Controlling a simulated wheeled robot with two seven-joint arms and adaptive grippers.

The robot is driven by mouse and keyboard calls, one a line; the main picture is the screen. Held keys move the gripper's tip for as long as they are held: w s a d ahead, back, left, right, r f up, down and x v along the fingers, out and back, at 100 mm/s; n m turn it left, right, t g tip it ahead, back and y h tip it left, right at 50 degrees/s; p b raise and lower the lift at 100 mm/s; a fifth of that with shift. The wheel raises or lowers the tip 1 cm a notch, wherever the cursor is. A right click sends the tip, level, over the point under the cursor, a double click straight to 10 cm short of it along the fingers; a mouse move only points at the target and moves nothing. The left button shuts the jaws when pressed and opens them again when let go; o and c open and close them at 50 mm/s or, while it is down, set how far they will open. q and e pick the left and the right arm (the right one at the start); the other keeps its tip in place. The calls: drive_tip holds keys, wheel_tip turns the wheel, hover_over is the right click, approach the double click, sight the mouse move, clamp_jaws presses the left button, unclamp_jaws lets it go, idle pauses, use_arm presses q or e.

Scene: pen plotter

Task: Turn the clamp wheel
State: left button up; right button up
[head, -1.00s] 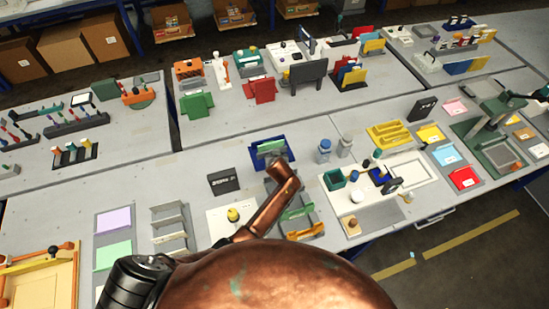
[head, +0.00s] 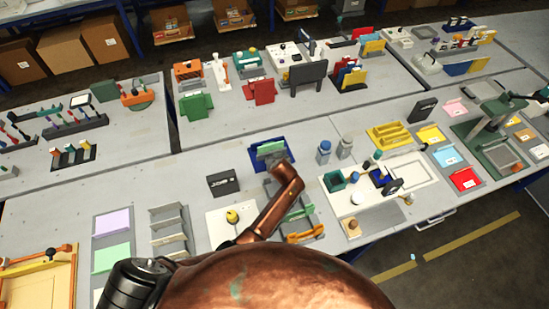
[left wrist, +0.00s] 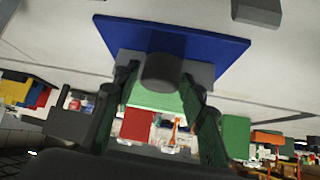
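In the left wrist view, which looks upside down, a dark grey round knob (left wrist: 160,72), which may be the clamp wheel, stands out in front of a grey block and a blue base plate (left wrist: 205,39). My left gripper (left wrist: 160,78) has one dark finger on either side of it, apart, with narrow gaps; contact is unclear. A green panel shows between the fingers beyond the knob. In the head view, a stand with a blue base (head: 256,160) and green panel looks like the same device. My copper arm ends beside it and hides the gripper. My right gripper is not in view.
A black sign block (head: 222,183) and a white plate with a yellow knob (head: 232,216) stand left of my arm. A grey-green device (head: 303,218) lies right of it. Blue-capped bottles (head: 324,152) stand to the right of the blue stand.

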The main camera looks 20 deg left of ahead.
use_arm(q)
wheel_tip(320, 180, up, 10)
idle(0.6)
idle(0.4)
